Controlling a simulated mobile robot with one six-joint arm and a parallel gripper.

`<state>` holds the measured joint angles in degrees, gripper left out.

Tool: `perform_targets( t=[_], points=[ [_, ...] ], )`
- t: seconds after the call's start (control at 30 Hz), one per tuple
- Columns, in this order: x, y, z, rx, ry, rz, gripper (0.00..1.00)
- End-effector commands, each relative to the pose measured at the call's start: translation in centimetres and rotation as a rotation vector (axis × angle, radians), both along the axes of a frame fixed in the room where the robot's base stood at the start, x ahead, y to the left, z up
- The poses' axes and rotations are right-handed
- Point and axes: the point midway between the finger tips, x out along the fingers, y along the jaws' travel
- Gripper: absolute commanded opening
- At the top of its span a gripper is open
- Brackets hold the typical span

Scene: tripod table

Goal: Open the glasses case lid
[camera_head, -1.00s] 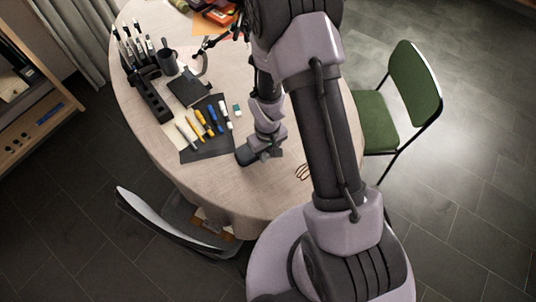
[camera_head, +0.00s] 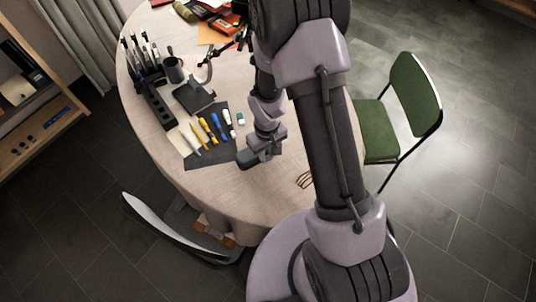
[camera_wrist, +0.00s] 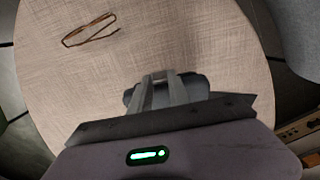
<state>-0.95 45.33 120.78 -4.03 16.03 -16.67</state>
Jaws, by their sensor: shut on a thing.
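The glasses case (camera_wrist: 197,86) is a dark blue-grey, rounded box on the table. In the wrist view it lies behind my fingers, which cover its middle. In the head view the case (camera_head: 246,158) shows as a dark shape at the lower end of my gripper (camera_head: 259,152). My gripper (camera_wrist: 162,79) is shut on the lid edge of the case, with its two grey fingers a small way apart. How far the lid stands open cannot be told, as the fingers and wrist hide the contact.
Thin-framed glasses (camera_head: 304,180) lie on the round cloth-covered table (camera_head: 225,190). Several markers (camera_head: 212,128) lie on a dark mat left of my gripper. A black pen rack (camera_head: 157,105) and dark cup (camera_head: 174,70) stand farther back. A green chair (camera_head: 381,130) is at the right.

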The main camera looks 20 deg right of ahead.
Motion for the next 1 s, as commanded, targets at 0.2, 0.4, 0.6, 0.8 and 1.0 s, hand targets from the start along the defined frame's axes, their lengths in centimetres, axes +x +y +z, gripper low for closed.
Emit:
perform_targets(
  t=[0.2, 0.4, 0.6, 0.8, 1.0],
  points=[
    [0.5, 0.1, 0.8, 0.0, 0.0, 0.0, 0.14],
    [1.1, 0.3, 1.7, 0.0, -0.001, 0.0, 0.14],
    [1.5, 0.4, 2.1, 0.0, -0.001, 0.0, 0.14],
    [2.1, 0.5, 3.0, 0.0, -0.001, 0.0, 0.14],
    [2.5, 0.6, 3.5, 0.0, 0.0, 0.0, 0.14]
  ],
)
